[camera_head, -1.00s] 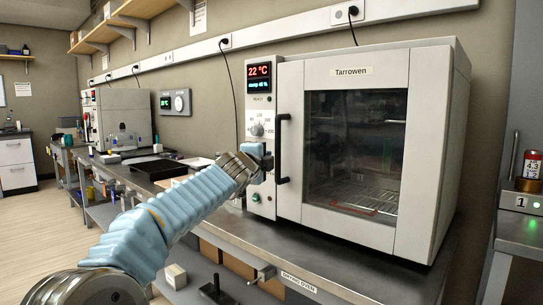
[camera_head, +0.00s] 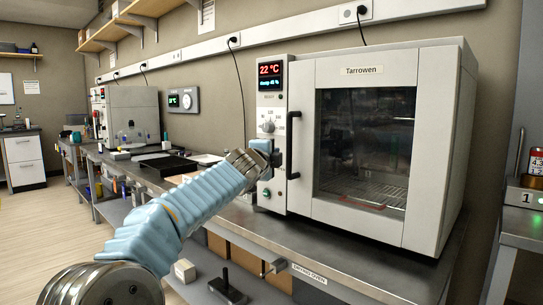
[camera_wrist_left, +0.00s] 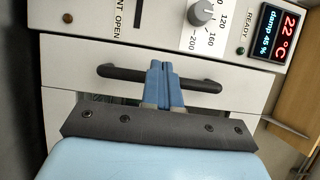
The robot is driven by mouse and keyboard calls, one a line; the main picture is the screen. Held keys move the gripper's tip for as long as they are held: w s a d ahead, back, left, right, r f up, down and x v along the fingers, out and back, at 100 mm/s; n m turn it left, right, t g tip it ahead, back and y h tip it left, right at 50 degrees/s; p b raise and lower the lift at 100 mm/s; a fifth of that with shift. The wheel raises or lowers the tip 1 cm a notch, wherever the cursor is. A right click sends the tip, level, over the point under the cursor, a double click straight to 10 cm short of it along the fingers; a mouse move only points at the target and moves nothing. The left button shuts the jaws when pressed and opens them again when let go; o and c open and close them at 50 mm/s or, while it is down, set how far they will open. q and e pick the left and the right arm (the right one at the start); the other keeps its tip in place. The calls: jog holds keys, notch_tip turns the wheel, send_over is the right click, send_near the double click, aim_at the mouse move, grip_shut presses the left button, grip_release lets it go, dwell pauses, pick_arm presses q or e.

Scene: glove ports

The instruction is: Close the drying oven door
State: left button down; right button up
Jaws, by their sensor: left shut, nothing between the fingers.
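The drying oven (camera_head: 461,150) is a white box labelled Tarrowen on a steel bench. Its door (camera_head: 301,208) has a dark window and a black vertical bar handle (camera_head: 294,130) at its left edge. The door looks flush or nearly flush with the front; only a thin dark seam shows in the wrist view. My left gripper (camera_head: 278,158) is at the handle's lower half, shut and empty. In the left wrist view its blue fingertips (camera_wrist_left: 165,68) lie together across the middle of the handle (camera_wrist_left: 112,72); whether they touch it is unclear. My right gripper is not in view.
The oven's control panel (camera_head: 270,108), reading 22 °C, is left of the door. The bench top (camera_head: 330,248) is bare before the oven. A black tray (camera_head: 168,166) and another instrument (camera_head: 130,112) stand farther left. A side bench (camera_head: 520,225) stands at right.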

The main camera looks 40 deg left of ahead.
pick_arm(q)
jog(key=s+a+p, duration=0.4)
jog(key=s+a, duration=0.1)
jog(key=s, duration=0.3)
jog(key=shift+s+a+p, duration=0.3)
jog(key=shift+s+a, duration=0.05)
jog(key=shift+a, duration=0.05)
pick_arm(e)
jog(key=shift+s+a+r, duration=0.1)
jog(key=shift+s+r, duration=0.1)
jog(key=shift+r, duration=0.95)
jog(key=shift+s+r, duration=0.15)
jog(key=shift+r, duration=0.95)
pick_arm(q)
jog(key=shift+f, duration=0.1)
